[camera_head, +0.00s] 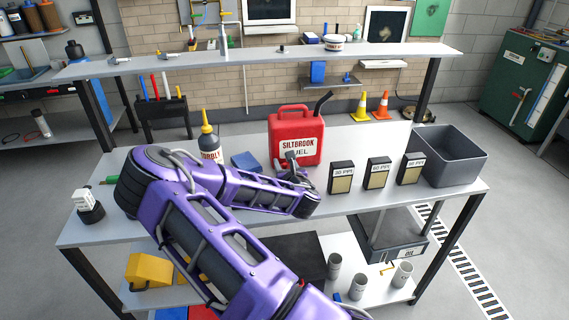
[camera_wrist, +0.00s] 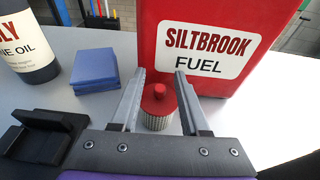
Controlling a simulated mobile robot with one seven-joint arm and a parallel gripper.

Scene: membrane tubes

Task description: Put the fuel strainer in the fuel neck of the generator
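A small part with a red knobbed top and a ribbed grey body (camera_wrist: 158,108), which looks like the fuel strainer, stands on the bench in the wrist view. My gripper (camera_wrist: 160,85) is open, with one finger on each side of the part and small gaps showing. In the head view my gripper (camera_head: 293,168) is low over the bench in front of the red fuel can (camera_head: 297,138), and the strainer is hidden there. The can, labelled SILTBROOK FUEL, also fills the back of the wrist view (camera_wrist: 215,70). I cannot make out a generator or fuel neck.
An oil bottle (camera_head: 209,146) and blue block (camera_head: 245,161) stand left of the can. Several black boxes (camera_head: 341,177) and a grey bin (camera_head: 452,150) are to the right. A black holder (camera_wrist: 40,135) is at left in the wrist view. A raised shelf (camera_head: 260,57) runs behind.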

